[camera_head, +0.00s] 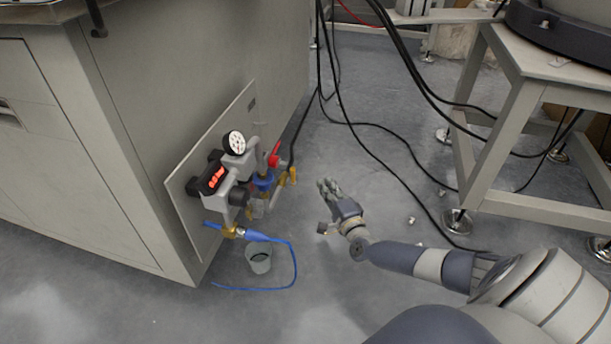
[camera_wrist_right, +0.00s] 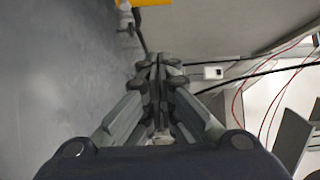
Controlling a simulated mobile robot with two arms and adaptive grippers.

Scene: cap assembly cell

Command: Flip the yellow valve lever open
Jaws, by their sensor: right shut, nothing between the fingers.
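The valve assembly (camera_head: 240,180) is mounted on a plate on the cabinet's side, left of centre in the head view. Small yellow parts, which look like the yellow valve lever (camera_head: 293,175), stick out at its right end, below a red handle (camera_head: 274,156). My right gripper (camera_head: 326,186) is to the right of the yellow parts, apart from them, with its fingers shut and empty. In the right wrist view the shut fingers (camera_wrist_right: 157,62) point up the picture, and a yellow piece (camera_wrist_right: 150,3) is cut off at the top edge beyond them. My left gripper is not in view.
A round gauge (camera_head: 234,143) tops the assembly. A blue hose (camera_head: 292,265) loops around a small bucket (camera_head: 260,264) on the floor. Black cables (camera_head: 345,118) hang and trail behind my right gripper. A metal stand (camera_head: 505,130) is at the right. Open floor surrounds my gripper.

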